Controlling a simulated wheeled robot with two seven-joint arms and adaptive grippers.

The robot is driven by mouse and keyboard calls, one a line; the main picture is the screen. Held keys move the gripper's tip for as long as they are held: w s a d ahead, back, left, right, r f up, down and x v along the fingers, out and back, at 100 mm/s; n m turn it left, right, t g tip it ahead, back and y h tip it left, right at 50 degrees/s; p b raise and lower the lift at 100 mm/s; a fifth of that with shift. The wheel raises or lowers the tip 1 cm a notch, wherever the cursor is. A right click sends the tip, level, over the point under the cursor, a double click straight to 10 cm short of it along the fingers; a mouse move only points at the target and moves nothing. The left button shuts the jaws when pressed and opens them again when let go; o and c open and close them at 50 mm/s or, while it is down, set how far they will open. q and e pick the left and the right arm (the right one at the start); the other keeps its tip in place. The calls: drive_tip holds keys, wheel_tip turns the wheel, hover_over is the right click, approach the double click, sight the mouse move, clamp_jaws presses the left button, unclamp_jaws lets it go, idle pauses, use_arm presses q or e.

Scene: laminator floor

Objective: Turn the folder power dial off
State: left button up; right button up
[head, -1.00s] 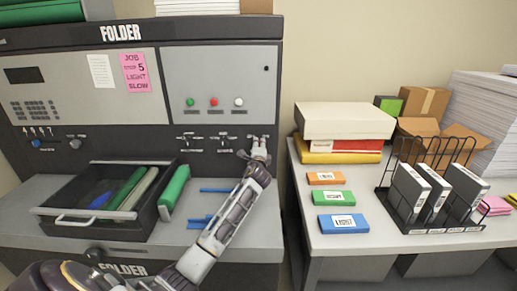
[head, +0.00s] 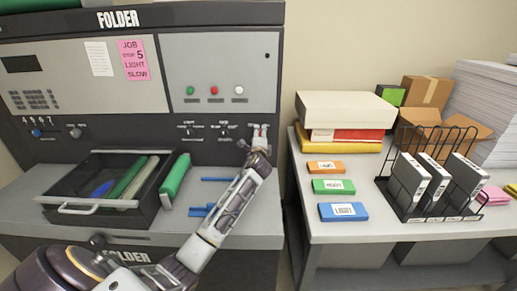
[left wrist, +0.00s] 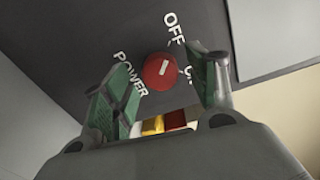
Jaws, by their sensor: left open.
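The red power dial (left wrist: 160,72) sits on the folder's dark panel in the left wrist view, with POWER, OFF and ON lettering around it. Its white mark slants toward the OFF lettering. My left gripper (left wrist: 157,90) is open, with one green-padded finger on each side of the dial in that view; I cannot tell whether either touches it. In the head view, my left gripper (head: 260,133) is at the right end of the folder (head: 150,142) front, and its fingers mostly hide the dial. My right gripper is not in view.
An open drawer-like tray (head: 95,208) juts out left of my arm. A green roll (head: 174,178) and blue bars lie on the folder's ledge. A grey table (head: 375,232) at right holds boxes, small labelled blocks and a wire rack (head: 425,215).

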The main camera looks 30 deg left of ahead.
use_arm(q)
drive_tip(key=v, duration=1.1)
drive_tip(key=shift+f, duration=0.15)
idle(0.7)
